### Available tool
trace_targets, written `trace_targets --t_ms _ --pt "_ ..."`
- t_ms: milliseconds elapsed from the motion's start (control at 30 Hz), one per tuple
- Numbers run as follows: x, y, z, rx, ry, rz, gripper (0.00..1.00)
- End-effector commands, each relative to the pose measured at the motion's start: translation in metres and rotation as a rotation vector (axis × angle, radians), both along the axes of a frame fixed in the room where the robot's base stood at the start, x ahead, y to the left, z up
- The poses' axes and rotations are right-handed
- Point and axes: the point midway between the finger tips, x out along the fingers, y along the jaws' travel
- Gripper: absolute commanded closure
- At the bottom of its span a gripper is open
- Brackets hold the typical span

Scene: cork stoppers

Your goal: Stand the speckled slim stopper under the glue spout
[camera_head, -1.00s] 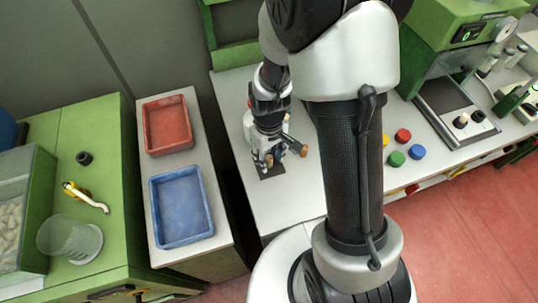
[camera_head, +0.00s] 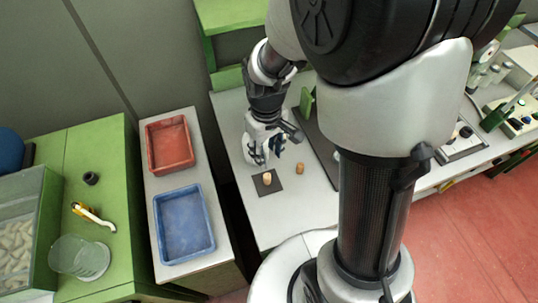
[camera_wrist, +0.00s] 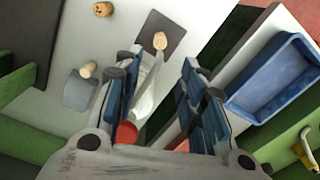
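A slim tan stopper (camera_head: 267,178) stands on the small dark mat (camera_head: 262,190); it also shows in the wrist view (camera_wrist: 160,41), where its speckles cannot be made out. A white tapered piece (camera_wrist: 148,92), which may be the glue spout, points towards it. Whether its tip is right over the stopper I cannot tell. My gripper (camera_head: 264,157) is close above and behind the mat. In the wrist view its fingers (camera_wrist: 160,90) are apart, with the white piece seen between them and no stopper in the grip.
A second stopper (camera_head: 300,168) stands right of the mat; it shows dark spots in the wrist view (camera_wrist: 103,9). Another tan stopper (camera_wrist: 88,69) is by a grey piece. A blue tray (camera_head: 185,222) and red tray (camera_head: 169,144) lie left. The bench front is clear.

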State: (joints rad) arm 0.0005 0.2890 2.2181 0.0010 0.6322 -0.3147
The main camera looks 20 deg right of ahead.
Motion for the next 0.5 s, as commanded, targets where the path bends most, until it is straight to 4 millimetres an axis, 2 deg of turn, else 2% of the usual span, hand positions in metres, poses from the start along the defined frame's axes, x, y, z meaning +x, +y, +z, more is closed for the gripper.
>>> trace_targets --t_ms 133,233,400,500 --pt "-0.006 0.000 0.029 0.000 -0.040 -0.023 0.63" --pt "-0.019 0.000 0.064 0.003 -0.096 -0.062 0.63" --pt "-0.060 -0.001 0.124 0.015 -0.207 -0.149 0.63" --pt "-0.087 -0.001 0.149 0.026 -0.270 -0.200 0.63"
